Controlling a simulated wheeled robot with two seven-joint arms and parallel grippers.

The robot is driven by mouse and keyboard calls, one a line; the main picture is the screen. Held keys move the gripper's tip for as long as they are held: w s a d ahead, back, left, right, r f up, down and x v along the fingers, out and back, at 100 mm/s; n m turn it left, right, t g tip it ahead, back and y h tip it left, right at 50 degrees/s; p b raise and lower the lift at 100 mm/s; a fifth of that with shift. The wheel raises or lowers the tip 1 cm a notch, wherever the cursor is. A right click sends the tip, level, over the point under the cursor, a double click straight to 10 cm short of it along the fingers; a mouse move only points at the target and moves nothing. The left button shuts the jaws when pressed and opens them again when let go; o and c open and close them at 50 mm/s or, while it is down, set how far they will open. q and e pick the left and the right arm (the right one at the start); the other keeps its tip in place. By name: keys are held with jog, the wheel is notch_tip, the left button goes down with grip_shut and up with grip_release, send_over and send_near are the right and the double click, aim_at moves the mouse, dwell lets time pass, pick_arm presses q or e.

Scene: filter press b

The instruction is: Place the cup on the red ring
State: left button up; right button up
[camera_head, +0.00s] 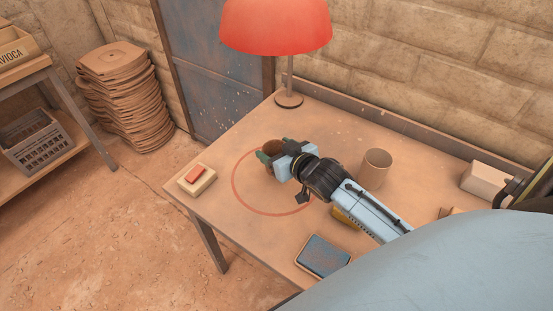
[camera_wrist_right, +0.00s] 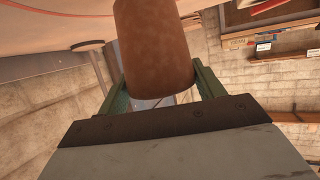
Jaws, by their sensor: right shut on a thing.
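A dark brown cup (camera_head: 273,146) is between the green fingers of my right gripper (camera_head: 266,156), which is shut on it. In the right wrist view the cup (camera_wrist_right: 153,45) stands out between both fingers (camera_wrist_right: 158,88). The red ring (camera_head: 234,191) is a thin circle drawn on the table. The cup and fingers are at the ring's far edge in the head view, and my right arm hides the ring's right part. I cannot tell whether the cup touches the table. My left gripper is not in view.
A red lamp (camera_head: 276,25) stands at the table's back corner. A beige cup-like container (camera_head: 376,168) stands right of my right arm. A soap-like block on a small tray (camera_head: 197,180) is at the left edge. A blue-topped pad (camera_head: 322,256) lies in front. A pale box (camera_head: 486,181) is at right.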

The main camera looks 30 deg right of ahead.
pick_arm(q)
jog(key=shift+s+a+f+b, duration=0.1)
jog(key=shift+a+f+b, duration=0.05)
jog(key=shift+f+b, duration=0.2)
pick_arm(e)
jog(key=shift+f, duration=1.35)
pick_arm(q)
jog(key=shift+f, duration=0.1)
pick_arm(e)
jog(key=shift+f, duration=0.1)
jog(key=o, duration=1.1)
jog(key=shift+c, duration=0.2)
jog(key=shift+s, duration=0.15)
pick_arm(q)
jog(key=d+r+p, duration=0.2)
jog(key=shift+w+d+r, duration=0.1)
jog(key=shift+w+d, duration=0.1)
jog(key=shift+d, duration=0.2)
pick_arm(e)
jog(key=v, duration=1.1)
jog(key=shift+s+r, duration=0.25)
jog(key=shift+s, duration=0.1)
